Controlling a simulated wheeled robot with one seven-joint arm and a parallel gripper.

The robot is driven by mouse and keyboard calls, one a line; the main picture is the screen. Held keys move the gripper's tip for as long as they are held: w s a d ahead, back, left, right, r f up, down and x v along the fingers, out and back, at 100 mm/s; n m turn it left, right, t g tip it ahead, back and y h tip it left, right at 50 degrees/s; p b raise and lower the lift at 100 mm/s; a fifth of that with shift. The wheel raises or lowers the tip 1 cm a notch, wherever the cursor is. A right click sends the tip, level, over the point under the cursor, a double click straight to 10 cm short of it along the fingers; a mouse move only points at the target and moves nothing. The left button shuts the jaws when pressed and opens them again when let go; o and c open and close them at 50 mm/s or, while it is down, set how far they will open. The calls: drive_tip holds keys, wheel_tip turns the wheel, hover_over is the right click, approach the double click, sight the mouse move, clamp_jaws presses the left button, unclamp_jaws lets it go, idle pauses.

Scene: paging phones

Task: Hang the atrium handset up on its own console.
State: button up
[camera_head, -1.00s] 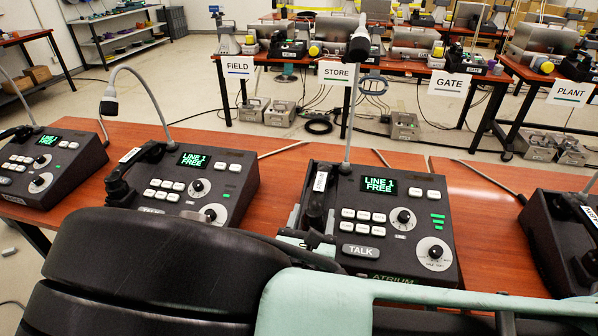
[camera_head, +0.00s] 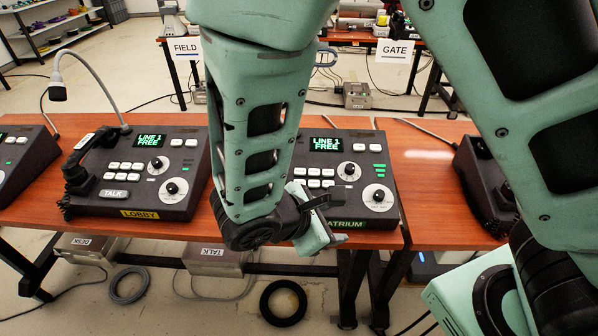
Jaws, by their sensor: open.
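The atrium console (camera_head: 350,172) is a dark sloped desk unit with a green ATRIUM label on its front edge. Its screen (camera_head: 328,144) reads LINE 1 FREE. My arm hides the left part of this console, and I cannot see the atrium handset or its cradle. My gripper (camera_head: 322,222) is low in front of the console, by its front edge and left of the label. It is open, and I see nothing held in it. Whether it touches the console cannot be told.
The lobby console (camera_head: 158,165) stands to the left with a dark handset (camera_head: 75,165) on its left side. Another console (camera_head: 482,188) is at the right, partly behind my arm. Bare wooden tabletop (camera_head: 425,165) lies between. A black cable coil (camera_head: 283,303) lies on the floor.

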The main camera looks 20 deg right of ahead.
drive_tip(key=s+a+r+m+g+y, duration=0.3)
drive_tip(key=s+a+r+m+y, duration=0.1)
drive_tip(key=s+r+m+y, duration=0.5)
wheel_tip(320, 180, up, 3)
drive_tip(key=shift+s+f+m+y, duration=0.15)
drive_tip(key=shift+s+m+y, duration=0.15)
drive_tip(key=shift+s+m, duration=0.4)
idle(1.3)
